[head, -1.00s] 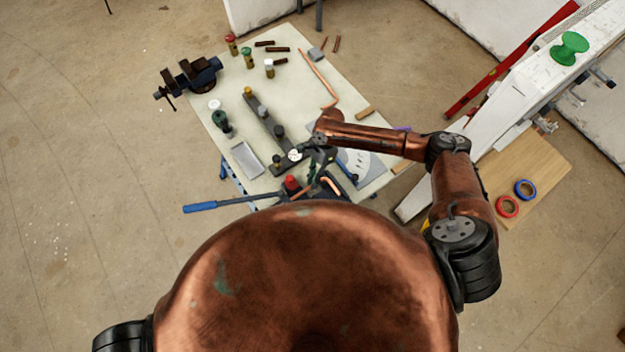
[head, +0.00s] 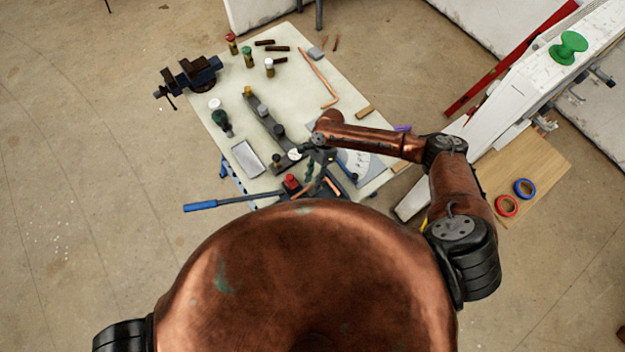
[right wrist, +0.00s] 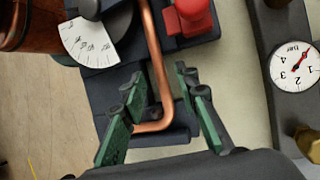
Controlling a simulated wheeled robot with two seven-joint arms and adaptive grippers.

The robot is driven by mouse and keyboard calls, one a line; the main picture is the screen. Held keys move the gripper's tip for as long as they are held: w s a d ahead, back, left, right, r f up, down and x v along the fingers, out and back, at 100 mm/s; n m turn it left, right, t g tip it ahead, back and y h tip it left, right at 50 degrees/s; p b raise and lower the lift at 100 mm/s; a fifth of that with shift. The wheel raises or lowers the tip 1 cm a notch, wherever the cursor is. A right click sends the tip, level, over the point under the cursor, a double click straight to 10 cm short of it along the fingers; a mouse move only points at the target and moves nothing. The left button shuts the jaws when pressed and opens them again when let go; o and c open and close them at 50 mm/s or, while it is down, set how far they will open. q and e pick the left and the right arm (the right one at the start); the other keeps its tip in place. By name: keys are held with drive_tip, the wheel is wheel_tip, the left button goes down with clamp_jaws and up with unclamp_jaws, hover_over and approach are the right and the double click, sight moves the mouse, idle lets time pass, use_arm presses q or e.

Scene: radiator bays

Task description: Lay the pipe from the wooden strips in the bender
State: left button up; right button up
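A bent copper pipe (right wrist: 155,60) lies along the dark bender (right wrist: 105,72) in the right wrist view, its short leg turned left at the near end. My right gripper (right wrist: 155,92) has its green fingers on either side of the pipe, with gaps showing, so it is open. In the head view the right gripper (head: 320,172) is over the bender, partly hiding it. The bender's blue handle (head: 201,206) sticks out left. Another copper pipe (head: 318,76) with a hooked end lies farther back on the table. My left gripper is out of view.
The pale table (head: 215,130) also holds a vise (head: 190,77), a dark manifold with a gauge (right wrist: 294,66), a grey tray (head: 247,159) and small fittings. A red block (right wrist: 192,17) sits on the bender. A wooden strip (head: 365,113) lies at the table's right.

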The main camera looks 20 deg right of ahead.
drive_tip(key=shift+w+d+r, duration=0.1)
drive_tip(key=shift+r, duration=0.1)
drive_tip(key=v, duration=1.1)
drive_tip(key=shift+r, duration=0.3)
drive_tip(key=shift+w, duration=0.1)
